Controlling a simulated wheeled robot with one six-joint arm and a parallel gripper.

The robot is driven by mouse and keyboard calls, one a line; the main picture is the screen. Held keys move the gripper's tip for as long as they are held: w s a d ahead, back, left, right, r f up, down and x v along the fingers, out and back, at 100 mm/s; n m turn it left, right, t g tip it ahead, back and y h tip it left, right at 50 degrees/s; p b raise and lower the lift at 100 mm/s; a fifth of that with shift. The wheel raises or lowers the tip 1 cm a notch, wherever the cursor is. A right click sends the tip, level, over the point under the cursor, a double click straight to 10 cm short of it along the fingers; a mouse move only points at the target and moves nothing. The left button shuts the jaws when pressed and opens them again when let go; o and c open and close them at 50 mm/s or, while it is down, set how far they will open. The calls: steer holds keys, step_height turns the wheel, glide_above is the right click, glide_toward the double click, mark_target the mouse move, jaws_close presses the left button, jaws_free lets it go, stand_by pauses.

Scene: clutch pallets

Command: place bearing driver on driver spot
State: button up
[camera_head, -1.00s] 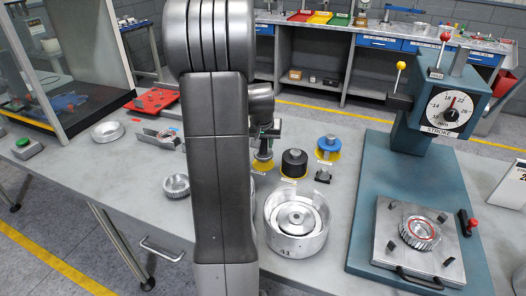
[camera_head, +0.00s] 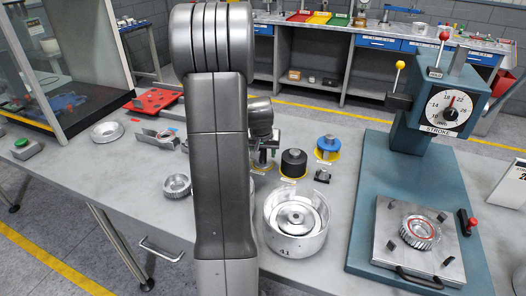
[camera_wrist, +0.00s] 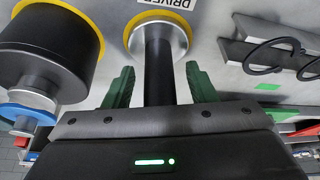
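The bearing driver shows in the wrist view as a black rod (camera_wrist: 159,72) rising from a silver disc. The disc stands inside the yellow ring of the driver spot (camera_wrist: 129,27), beside a label reading DRIVER. My gripper (camera_wrist: 158,85) is open, with green fingers on either side of the rod and a visible gap on both sides. In the head view my arm hides part of the gripper and the driver; the yellow edge of the spot (camera_head: 262,167) shows just below the gripper.
A black cylinder (camera_head: 293,162) and a blue-topped piece (camera_head: 328,146) stand on yellow rings to the right. A round silver housing (camera_head: 297,245) sits in front. A blue press (camera_head: 425,130) with a plate and gear stands at right. A silver ring gear (camera_head: 176,185) lies at left.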

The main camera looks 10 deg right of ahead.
steer(key=shift+r, duration=0.5)
steer(key=v, duration=1.1)
steer(key=shift+s+r, duration=0.15)
steer(key=shift+s, duration=0.1)
steer(key=shift+a, duration=0.1)
steer(key=x, duration=1.2)
steer(key=shift+f, duration=0.4)
steer(key=shift+w+r, duration=0.1)
steer(key=shift+r, duration=0.8)
